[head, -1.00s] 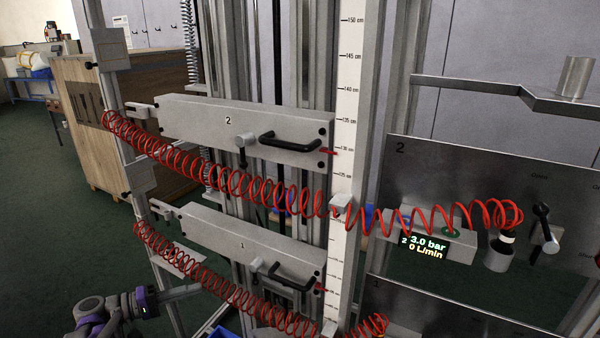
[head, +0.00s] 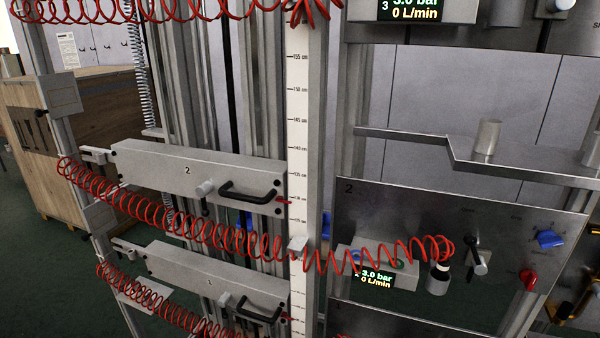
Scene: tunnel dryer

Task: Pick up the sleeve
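A plain grey metal cylinder (head: 487,137), which looks like the sleeve, stands upright on a grey metal shelf (head: 400,138) at the right. A second similar grey piece (head: 592,150) is cut off by the right edge, so I cannot tell its full shape. Neither of my grippers is in view, and nothing touches the upright cylinder.
Red coiled hoses hang across the left and middle, one (head: 150,212) reaching a grey holder (head: 438,279). Below the shelf is panel 2 (head: 420,215) with a display and knobs. Carriages 2 (head: 150,165) and 1 (head: 180,265) carry black handles. A ruler post (head: 298,110) stands mid-view.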

